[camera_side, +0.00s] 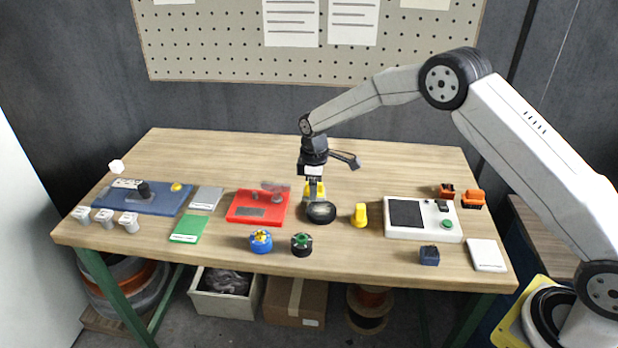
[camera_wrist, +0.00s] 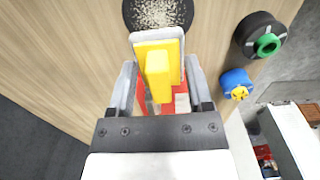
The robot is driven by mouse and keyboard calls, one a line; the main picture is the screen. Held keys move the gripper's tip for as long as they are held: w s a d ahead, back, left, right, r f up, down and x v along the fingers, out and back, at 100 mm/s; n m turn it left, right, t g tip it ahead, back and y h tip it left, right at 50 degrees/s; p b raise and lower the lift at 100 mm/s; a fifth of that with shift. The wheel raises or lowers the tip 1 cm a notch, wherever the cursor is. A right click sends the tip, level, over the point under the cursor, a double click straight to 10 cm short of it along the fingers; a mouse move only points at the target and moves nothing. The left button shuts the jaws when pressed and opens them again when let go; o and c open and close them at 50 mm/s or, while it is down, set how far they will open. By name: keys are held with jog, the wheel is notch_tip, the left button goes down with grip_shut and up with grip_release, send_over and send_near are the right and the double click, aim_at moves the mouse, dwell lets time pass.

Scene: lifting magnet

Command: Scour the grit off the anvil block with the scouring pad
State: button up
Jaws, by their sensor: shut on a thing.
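My gripper (camera_side: 314,181) is shut on the yellow scouring pad (camera_side: 309,190), which has a raised grip and a pale grey edge. The pad also shows between my fingers in the wrist view (camera_wrist: 158,62). The anvil block (camera_side: 320,213) is a dark round disc on the table, just below and in front of the pad. In the wrist view the anvil block (camera_wrist: 133,17) is at the top edge, partly cut off, with pale grit (camera_wrist: 158,12) spread on its top. The pad lies beside the grit in that view; I cannot tell whether it touches the block.
A red tray (camera_side: 245,208) is left of the block. A second yellow item (camera_side: 360,214) stands close to its right, before a white panel (camera_side: 448,237). Blue (camera_side: 261,241) and black-green (camera_side: 301,244) knobs sit in front. The table behind the block is mostly clear.

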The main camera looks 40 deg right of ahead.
aim_at(314, 209)
jog(key=shift+f, duration=1.6)
jog(key=shift+s+d+f, duration=0.3)
jog(key=shift+d+f, duration=0.1)
jog(key=shift+f, duration=0.2)
jog(key=shift+c, duration=0.5)
jog(key=shift+s+d, duration=1.1)
jog(key=shift+s, duration=0.1)
jog(key=shift+w+a, duration=1.5)
jog(key=shift+r, duration=4)
jog(key=shift+s, duration=0.1)
